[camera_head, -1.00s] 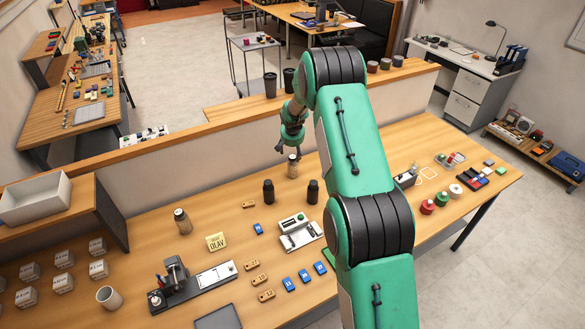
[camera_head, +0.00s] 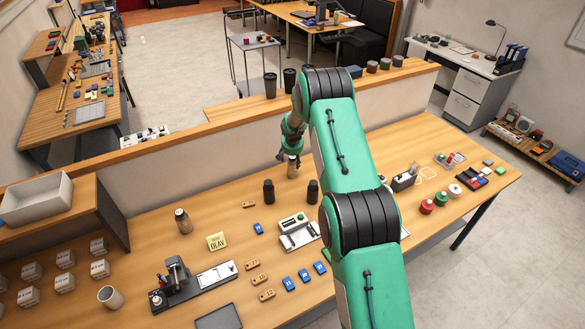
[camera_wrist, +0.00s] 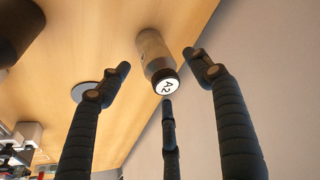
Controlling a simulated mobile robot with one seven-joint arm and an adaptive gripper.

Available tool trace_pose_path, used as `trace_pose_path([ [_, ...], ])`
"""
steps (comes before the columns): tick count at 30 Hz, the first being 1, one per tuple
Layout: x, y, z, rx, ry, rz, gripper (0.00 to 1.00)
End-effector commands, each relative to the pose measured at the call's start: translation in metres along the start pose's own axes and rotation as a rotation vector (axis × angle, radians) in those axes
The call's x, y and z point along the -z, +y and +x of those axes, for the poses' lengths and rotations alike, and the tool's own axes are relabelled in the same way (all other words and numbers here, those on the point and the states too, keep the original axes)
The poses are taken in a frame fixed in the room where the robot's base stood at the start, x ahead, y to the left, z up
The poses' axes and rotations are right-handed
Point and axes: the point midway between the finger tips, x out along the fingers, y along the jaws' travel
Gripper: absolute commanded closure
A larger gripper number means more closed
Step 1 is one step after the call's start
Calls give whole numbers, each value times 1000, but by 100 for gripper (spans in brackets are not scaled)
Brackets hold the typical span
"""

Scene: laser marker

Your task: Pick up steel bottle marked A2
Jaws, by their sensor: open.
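The steel bottle marked A2 (camera_head: 292,172) stands upright on the workbench near the back wall. My gripper (camera_head: 288,157) is right at its top and hides part of it in the head view. In the wrist view, the bottle (camera_wrist: 152,50) shows its grey-brown body and dark cap with a white disc reading A2. My gripper's three dark fingers (camera_wrist: 160,74) are open and spread around the cap end, with visible gaps on the left and right. I cannot tell whether the lower finger touches the bottle.
Two black bottles (camera_head: 268,190) (camera_head: 313,191) stand in front of the steel bottle. Another steel bottle (camera_head: 183,221) stands farther left. A raised wooden ledge (camera_head: 225,117) with dark cups (camera_head: 270,85) runs behind. The bench left of the A2 bottle is mostly clear.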

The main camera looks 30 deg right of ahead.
Motion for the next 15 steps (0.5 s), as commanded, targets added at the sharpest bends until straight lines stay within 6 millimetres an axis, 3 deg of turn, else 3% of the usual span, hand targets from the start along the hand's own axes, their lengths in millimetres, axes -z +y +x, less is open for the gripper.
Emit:
trace_pose_path([
  [15,0,0,8,0,1,0,36],
])
